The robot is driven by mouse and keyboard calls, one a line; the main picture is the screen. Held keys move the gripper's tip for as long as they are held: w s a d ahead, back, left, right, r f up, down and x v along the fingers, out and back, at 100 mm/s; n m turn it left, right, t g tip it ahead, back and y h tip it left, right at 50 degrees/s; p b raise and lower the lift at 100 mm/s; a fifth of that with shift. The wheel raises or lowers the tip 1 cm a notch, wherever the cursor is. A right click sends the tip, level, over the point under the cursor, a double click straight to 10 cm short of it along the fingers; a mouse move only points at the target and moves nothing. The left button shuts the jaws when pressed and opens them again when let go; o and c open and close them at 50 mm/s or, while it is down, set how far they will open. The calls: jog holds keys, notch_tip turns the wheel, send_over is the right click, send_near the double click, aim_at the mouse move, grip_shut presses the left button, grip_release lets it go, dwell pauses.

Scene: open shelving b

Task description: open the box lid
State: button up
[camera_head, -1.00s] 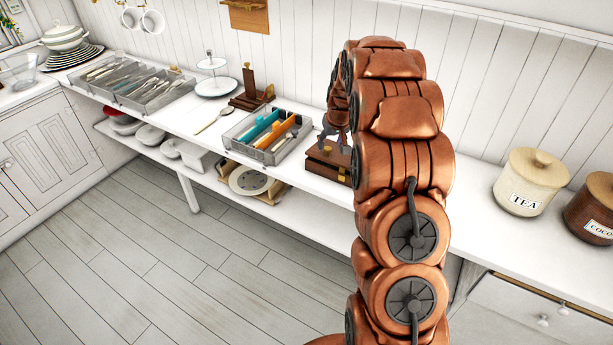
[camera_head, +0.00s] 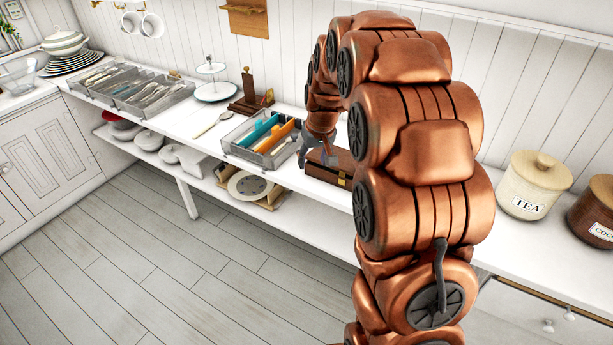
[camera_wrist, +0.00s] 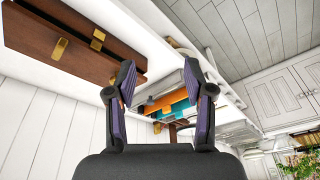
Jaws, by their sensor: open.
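The box is a brown wooden case with brass fittings (camera_head: 329,168), standing on the white counter. I cannot tell whether a finger touches the box.
A grey tray with orange and teal items (camera_head: 262,138) stands close left of the box. A spoon (camera_head: 212,124) and a wooden stand (camera_head: 250,98) lie farther left. Tea (camera_head: 533,187) and cocoa (camera_head: 596,212) jars stand on the right. A lower shelf holds plates (camera_head: 249,184).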

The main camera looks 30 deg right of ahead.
jog(key=s+a, duration=0.5)
jog(key=s, duration=0.1)
jog(key=shift+a+r+g+b, duration=0.15)
jog(key=shift+r+g+b, duration=0.15)
jog(key=shift+r+g, duration=0.15)
jog(key=shift+c, duration=0.4)
